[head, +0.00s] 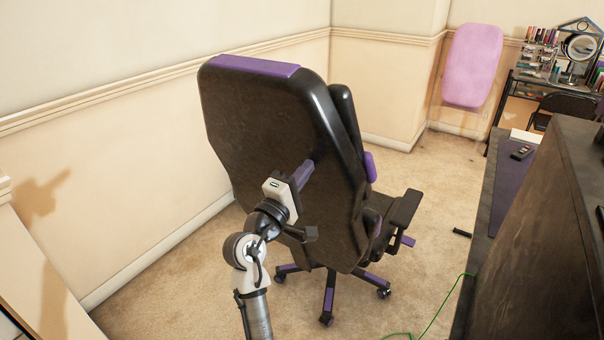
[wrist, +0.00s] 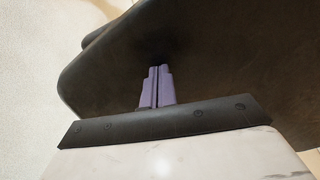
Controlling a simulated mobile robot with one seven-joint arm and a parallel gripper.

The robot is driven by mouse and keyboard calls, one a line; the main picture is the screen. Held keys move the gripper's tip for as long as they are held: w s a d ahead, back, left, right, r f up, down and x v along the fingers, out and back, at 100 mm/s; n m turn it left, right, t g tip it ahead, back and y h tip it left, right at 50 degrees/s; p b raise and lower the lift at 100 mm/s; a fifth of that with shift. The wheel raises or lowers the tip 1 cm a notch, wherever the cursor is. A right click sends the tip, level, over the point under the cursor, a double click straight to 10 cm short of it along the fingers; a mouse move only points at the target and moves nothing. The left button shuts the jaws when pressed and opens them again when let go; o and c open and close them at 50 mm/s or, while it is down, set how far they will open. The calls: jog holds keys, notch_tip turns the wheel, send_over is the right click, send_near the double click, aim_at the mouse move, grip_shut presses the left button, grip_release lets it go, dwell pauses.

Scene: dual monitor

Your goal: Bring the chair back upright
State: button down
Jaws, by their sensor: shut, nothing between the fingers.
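The black office chair (head: 265,130) with purple trim stands on its wheeled base (head: 329,295) with its back towards me. Its tall backrest slants towards the upper left in the head view; how far it is reclined is hard to tell. In the wrist view the backrest (wrist: 220,60) fills much of the picture as a dark panel. My gripper (head: 306,168) is at the middle to lower part of the backrest's rear face. Its purple fingers (wrist: 158,82) are shut together with nothing between them. Their tips are at or very near the panel; exact contact is unclear.
A dark desk or cabinet (head: 545,240) stands close on the right, with a green cable (head: 440,312) on the carpet beside it. A pale wall (head: 130,200) runs along the left. A pink panel (head: 472,65) and cluttered shelf (head: 550,60) are at the back.

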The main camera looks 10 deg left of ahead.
jog(key=shift+g+y, duration=0.3)
jog(key=shift+g, duration=0.2)
jog(key=w+d+r+p, duration=0.1)
jog(key=w+p, duration=0.1)
jog(key=w+d+r+p, duration=0.1)
jog(key=w+p, duration=0.1)
jog(key=w, duration=0.1)
jog(key=w+d+r+p, duration=0.1)
jog(key=w+r+p, duration=0.1)
jog(key=shift+w, duration=0.25)
jog(key=x, duration=1.1)
jog(key=shift+w+d, duration=0.2)
jog(key=shift+w, duration=0.15)
jog(key=shift+s+f+p, duration=0.1)
jog(key=shift+p, duration=0.2)
